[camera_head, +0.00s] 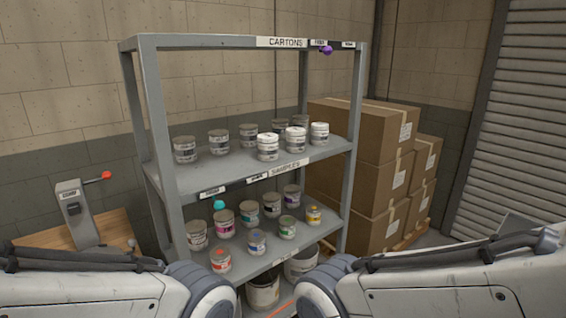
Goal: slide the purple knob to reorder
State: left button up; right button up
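The purple knob (326,49) sits on the front edge of the top shelf (215,42), toward its right end. It is just right of a small label (318,42) and left of another small dark label (348,44); the text on both is too small to read. A larger label (283,42) left of the knob reads "CARTONS". My two arms come in from the lower left and lower right, and only their upper links show. Both grippers are out of the picture, and nothing of mine touches the knob.
The grey rack (157,140) holds several paint cans on its lower shelves. A red-knobbed lever box (75,210) stands left. Stacked cartons (360,150) stand right of the rack. Space above the top shelf is clear.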

aim_at(327, 51)
jog(key=z, duration=1.45)
jog(key=i, duration=0.9)
jog(key=u, duration=0.9)
